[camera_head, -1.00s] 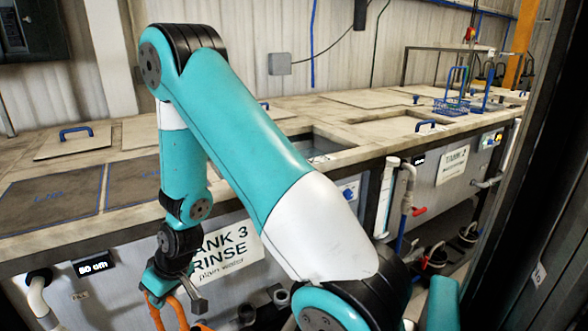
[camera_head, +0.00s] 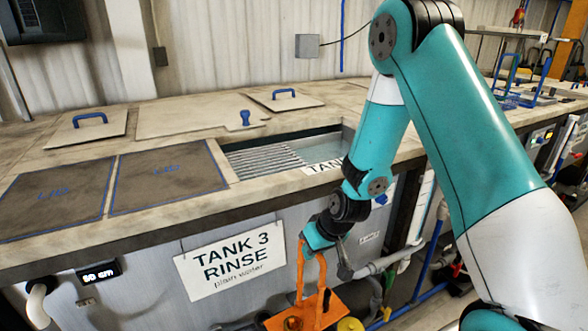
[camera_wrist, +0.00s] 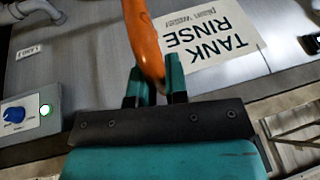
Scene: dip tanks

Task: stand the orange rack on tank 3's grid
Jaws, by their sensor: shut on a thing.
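The orange rack (camera_head: 308,312) hangs from my gripper (camera_head: 314,243) by its tall handle, low in front of the tank wall. In the wrist view the orange handle (camera_wrist: 145,45) sits between the two teal fingers of my gripper (camera_wrist: 155,92), which are shut on it. Tank 3 shows by its sign, "TANK 3 RINSE plain water" (camera_head: 230,260), on the front wall. Its opening in the bench top is partly uncovered, and a slatted grey grid (camera_head: 265,160) shows in its left part. My arm hides the right end of the opening. The rack's base is cut off by the picture edge.
Lids with blue handles (camera_head: 90,120) and a blue knob (camera_head: 245,118) lie behind the opening. Two dark mats (camera_head: 165,175) lie left of it. A blue wire rack (camera_head: 520,95) stands far right. Pipes (camera_head: 405,250) run below the bench at right.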

